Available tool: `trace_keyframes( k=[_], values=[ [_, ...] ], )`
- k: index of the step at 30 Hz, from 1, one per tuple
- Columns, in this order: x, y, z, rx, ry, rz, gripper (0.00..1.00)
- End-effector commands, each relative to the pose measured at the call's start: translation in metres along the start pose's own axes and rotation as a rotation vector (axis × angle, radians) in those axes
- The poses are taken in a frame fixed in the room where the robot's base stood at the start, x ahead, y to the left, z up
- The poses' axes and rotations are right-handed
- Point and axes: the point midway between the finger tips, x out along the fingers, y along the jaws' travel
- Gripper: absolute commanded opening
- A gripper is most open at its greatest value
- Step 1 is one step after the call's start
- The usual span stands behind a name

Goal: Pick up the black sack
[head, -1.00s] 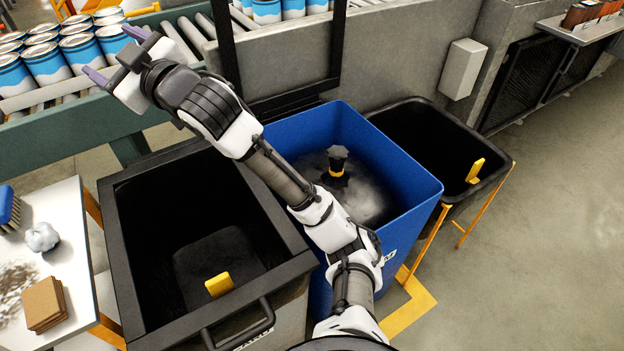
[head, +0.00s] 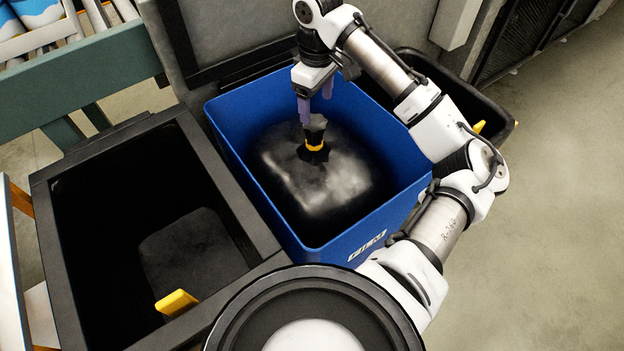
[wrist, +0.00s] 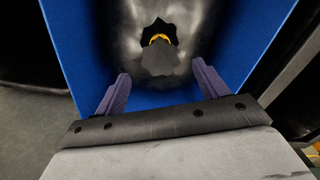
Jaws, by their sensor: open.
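The black sack (head: 335,185) sits inside the blue bin (head: 232,150). It is shiny and bulging, with a gathered neck tied by a yellow band (head: 315,147) and a flared top. My gripper (head: 316,110) points down over the bin, at the far side of the sack's neck in the head view. In the wrist view its two purple fingers (wrist: 158,85) are spread apart with nothing between them. The sack's neck (wrist: 158,58) shows beyond the fingertips there, about midway between them, not gripped.
A black bin (head: 215,190) with a yellow handle piece stands left of the blue bin. Another black bin (head: 415,62) stands to the right, partly behind my arm. A grey wall and dark frame rise behind, and a green conveyor frame (head: 100,75) is at upper left.

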Motion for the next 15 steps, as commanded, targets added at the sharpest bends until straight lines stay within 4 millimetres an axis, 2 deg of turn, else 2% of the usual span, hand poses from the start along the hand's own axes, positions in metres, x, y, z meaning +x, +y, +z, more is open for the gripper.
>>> trace_keyframes(
  k=[3, 6, 15],
  values=[
    [0.024, 0.000, 0.001, 0.002, 0.000, 0.000, 0.73],
    [0.038, 0.001, 0.000, 0.001, 0.001, 0.001, 0.73],
    [0.063, 0.000, -0.002, 0.000, 0.001, 0.002, 0.73]
  ],
)
